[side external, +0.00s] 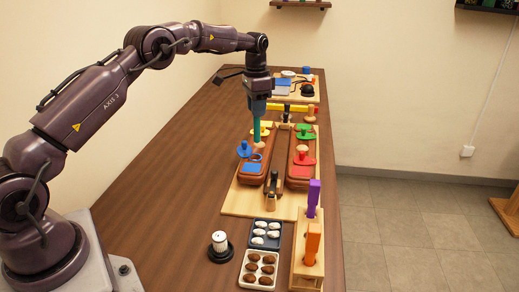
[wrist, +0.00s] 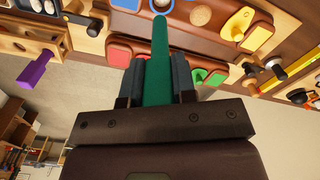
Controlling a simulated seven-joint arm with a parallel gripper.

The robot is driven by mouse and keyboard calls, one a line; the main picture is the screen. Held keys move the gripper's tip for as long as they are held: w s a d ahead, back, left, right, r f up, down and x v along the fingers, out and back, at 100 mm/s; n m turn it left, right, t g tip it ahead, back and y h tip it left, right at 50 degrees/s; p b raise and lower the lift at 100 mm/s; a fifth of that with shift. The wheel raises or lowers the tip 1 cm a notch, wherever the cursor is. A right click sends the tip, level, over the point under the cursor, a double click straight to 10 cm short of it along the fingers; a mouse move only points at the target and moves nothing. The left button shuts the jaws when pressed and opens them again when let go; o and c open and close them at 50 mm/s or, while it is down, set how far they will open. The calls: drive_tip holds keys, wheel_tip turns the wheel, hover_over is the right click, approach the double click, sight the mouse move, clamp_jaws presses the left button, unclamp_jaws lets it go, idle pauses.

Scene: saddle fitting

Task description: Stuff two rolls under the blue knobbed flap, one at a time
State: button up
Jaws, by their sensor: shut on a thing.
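My gripper (side external: 257,108) is shut on a teal stick (side external: 256,131) that points down over the left brown saddle piece (side external: 254,172). The stick also shows between my fingers (wrist: 160,68) in the wrist view. The blue knobbed flap (side external: 245,149) sits at the left edge of that piece, beside the stick. A blue-rimmed round spot (side external: 256,157) lies near the stick's tip; whether they touch is unclear. Brown rolls (side external: 262,281) lie in a white tray, and white rolls (side external: 260,232) lie in a dark blue tray. Whether any roll is under the flap cannot be told.
A second brown piece with red (side external: 304,159) and green flaps stands to the right. Black-knobbed clamps (side external: 273,183) stand between. A wooden rack (side external: 308,258) holds purple and orange blocks. A black-and-white knob (side external: 220,243) stands at the front left. The table's left side is clear.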

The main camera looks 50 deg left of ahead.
drive_tip(key=s+d+r+m, duration=0.2)
drive_tip(key=d+m, duration=0.1)
drive_tip(key=d, duration=1.2)
drive_tip(key=s+d+f+m, duration=0.2)
drive_tip(key=s+d, duration=0.4)
drive_tip(key=d, duration=0.1)
drive_tip(key=s+d+f, duration=0.1)
drive_tip(key=s+f, duration=0.2)
drive_tip(key=f, duration=0.5)
drive_tip(key=shift+s+d+f+m, duration=0.15)
drive_tip(key=shift+s+f+m, duration=0.15)
drive_tip(key=shift+s+f, duration=0.05)
drive_tip(key=shift+f, duration=1.1)
idle(0.5)
wheel_tip(320, 180, up, 7)
idle(1.1)
drive_tip(key=shift+r, duration=0.15)
